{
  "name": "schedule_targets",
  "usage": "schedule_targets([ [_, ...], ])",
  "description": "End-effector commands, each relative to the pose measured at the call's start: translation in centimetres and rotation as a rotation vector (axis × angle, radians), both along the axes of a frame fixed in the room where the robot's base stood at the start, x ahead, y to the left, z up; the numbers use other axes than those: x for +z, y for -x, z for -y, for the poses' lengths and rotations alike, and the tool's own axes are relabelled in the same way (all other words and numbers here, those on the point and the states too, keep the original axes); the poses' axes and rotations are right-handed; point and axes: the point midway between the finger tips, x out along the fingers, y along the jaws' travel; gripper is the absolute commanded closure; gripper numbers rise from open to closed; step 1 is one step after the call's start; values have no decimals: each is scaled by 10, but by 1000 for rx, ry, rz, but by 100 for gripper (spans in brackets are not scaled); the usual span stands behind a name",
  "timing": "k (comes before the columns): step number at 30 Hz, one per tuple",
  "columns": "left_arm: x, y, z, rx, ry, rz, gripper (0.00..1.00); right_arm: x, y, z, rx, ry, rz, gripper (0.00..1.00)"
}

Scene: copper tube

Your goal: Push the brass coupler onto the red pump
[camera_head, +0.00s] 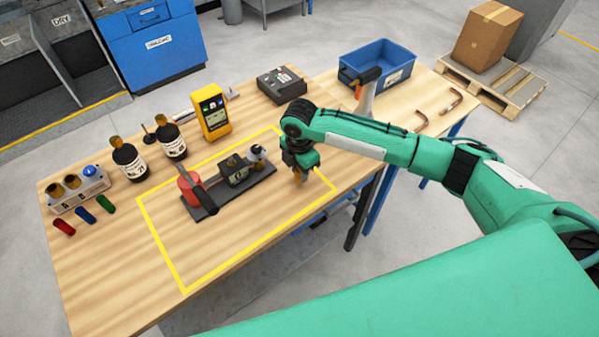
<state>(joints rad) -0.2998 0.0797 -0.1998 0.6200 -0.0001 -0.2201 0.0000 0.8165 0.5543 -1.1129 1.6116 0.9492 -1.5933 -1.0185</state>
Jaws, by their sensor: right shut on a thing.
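The red pump (190,189) is a red cylinder on a dark base plate (228,196) inside the yellow outline on the wooden table. A black handle leans across the red cylinder, and a dark block and a small part with a light body stand on the same plate to its right. My right gripper (302,172) is low over the right part of the yellow outline, to the right of the plate and apart from it. It points down, shut on a small brass-coloured piece, seemingly the brass coupler (299,178), mostly hidden by the fingers. My left gripper is out of view.
A holder (77,190) with brass and blue-topped parts stands at the left, near red, blue and green pieces. Two dark bottles (129,160), a yellow meter (210,112) and a black box (281,85) line the back. A blue bin (378,64) and copper tubes (451,100) lie right. The outline's front is clear.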

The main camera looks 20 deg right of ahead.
Motion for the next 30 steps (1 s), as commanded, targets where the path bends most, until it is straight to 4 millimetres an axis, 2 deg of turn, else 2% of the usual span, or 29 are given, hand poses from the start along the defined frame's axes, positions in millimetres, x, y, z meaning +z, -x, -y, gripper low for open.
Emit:
schedule_targets([
  [5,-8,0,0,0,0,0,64,31,-1,0,1,-1,6,97],
  [12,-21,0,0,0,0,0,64,100,-1,-1,3,-1,7,97],
  [18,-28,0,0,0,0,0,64,151,-1,-1,1,-2,5,97],
  [24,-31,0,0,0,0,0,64,179,0,0,0,0,1,97],
  [30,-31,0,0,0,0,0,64,188,0,0,1,0,0,97],
])
